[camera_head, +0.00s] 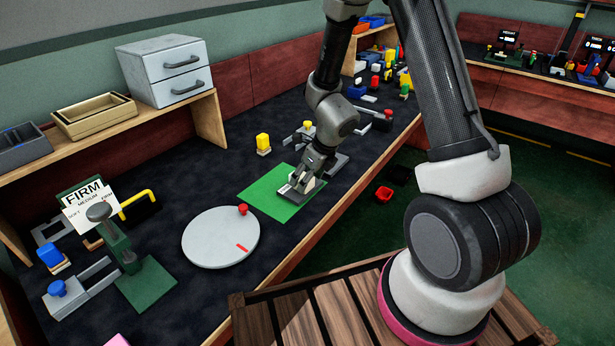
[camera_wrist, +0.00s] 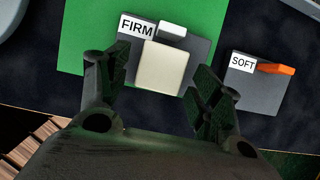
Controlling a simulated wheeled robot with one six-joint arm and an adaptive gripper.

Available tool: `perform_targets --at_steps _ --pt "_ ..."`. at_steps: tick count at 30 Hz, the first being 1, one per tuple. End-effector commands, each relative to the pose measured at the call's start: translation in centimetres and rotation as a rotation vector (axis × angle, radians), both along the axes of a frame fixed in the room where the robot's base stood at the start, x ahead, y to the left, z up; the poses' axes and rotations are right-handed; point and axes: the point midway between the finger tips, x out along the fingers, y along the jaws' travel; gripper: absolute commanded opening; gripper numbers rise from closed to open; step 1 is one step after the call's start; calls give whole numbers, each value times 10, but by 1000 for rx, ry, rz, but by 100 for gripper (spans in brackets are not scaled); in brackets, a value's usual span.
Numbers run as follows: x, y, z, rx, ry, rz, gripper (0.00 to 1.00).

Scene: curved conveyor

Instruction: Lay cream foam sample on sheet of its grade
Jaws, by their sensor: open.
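A cream square foam sample (camera_wrist: 165,68) lies flat on a grey plate (camera_wrist: 199,50) in the wrist view. The plate carries a FIRM label (camera_wrist: 137,27) and a small white block (camera_wrist: 173,29), and it overlaps the edge of a green sheet (camera_wrist: 85,35). The green sheet (camera_head: 262,198) also shows in the head view, flat on the dark bench. My gripper (camera_wrist: 158,72) is open, with one finger on each side of the cream sample. In the head view my gripper (camera_head: 302,182) is low over the sheet and hides most of the sample.
A second grey plate (camera_wrist: 262,93) labelled SOFT, with an orange block (camera_wrist: 276,69), lies to the right. A white round disc (camera_head: 215,240) with a red knob is nearby.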

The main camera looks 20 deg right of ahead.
Motion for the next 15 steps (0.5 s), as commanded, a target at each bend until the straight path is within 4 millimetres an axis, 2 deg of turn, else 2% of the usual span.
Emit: perform_targets --at_steps 7,11,15 --pt "-2 -1 8 0 -1 2 65" --pt "-8 -5 27 0 -4 3 65" --pt "-17 -11 55 0 -5 4 65"
